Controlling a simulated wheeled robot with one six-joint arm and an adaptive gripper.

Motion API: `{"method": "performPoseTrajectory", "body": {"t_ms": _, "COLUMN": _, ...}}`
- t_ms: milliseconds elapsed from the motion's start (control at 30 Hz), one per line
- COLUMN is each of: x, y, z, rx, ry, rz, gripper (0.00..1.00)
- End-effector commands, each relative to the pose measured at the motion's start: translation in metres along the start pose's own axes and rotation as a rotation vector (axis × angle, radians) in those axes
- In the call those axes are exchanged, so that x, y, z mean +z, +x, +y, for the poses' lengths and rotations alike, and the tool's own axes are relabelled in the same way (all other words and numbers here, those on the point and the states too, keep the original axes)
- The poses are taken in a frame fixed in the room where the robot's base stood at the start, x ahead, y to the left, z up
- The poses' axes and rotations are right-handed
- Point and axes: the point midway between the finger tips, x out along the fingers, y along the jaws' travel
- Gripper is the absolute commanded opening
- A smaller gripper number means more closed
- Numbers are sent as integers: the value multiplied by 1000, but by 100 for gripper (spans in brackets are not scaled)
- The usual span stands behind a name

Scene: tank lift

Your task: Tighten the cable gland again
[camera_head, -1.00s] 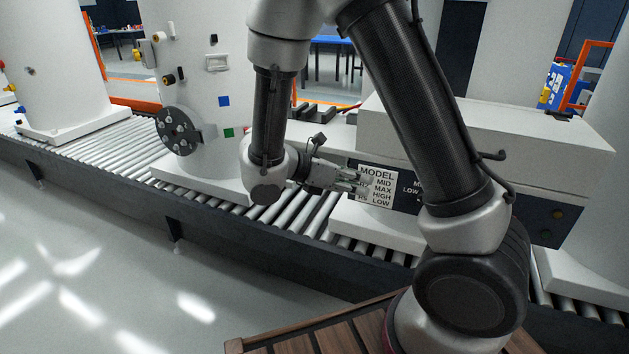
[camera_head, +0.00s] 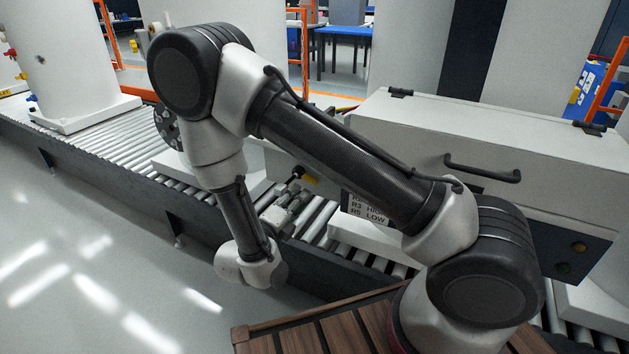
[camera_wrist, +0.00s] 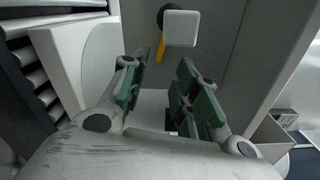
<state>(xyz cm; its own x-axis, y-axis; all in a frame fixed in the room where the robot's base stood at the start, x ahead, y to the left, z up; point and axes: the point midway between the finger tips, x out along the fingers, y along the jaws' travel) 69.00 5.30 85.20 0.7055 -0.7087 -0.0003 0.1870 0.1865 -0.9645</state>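My gripper (camera_head: 292,207) is low over the roller conveyor, left of the white box, in the head view. In the wrist view its green-padded fingers (camera_wrist: 160,78) are spread apart with nothing between them. Beyond the fingertips, on a grey wall, is a white squarish block (camera_wrist: 181,28) with a dark round part behind it and a yellow strip (camera_wrist: 161,47) below. A small yellow piece (camera_head: 310,180) shows just beyond my gripper in the head view. I cannot tell whether either belongs to the cable gland, and I cannot pick out the gland for certain.
The roller conveyor (camera_head: 100,145) runs across the scene. The large white box (camera_head: 500,140) with a black handle (camera_head: 482,170) stands at right. Its printed label (camera_head: 368,210) is partly behind my arm. A white tank (camera_head: 65,55) stands at far left. The floor at left is clear.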

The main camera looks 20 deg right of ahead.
Motion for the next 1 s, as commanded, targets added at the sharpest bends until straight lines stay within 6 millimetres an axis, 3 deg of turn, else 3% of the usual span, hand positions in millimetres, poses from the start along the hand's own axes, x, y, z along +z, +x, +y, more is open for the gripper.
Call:
{"method": "performPoseTrajectory", "body": {"t_ms": 500, "x": 0, "y": 71, "z": 1, "rx": 0, "ry": -4, "rz": -1, "gripper": 30}}
{"method": "performPoseTrajectory", "body": {"t_ms": 833, "x": 0, "y": 76, "z": 1, "rx": 0, "ry": -4, "rz": -3, "gripper": 30}}
{"method": "performPoseTrajectory", "body": {"t_ms": 1000, "x": 0, "y": 76, "z": 1, "rx": 0, "ry": -4, "rz": -3, "gripper": 1}}
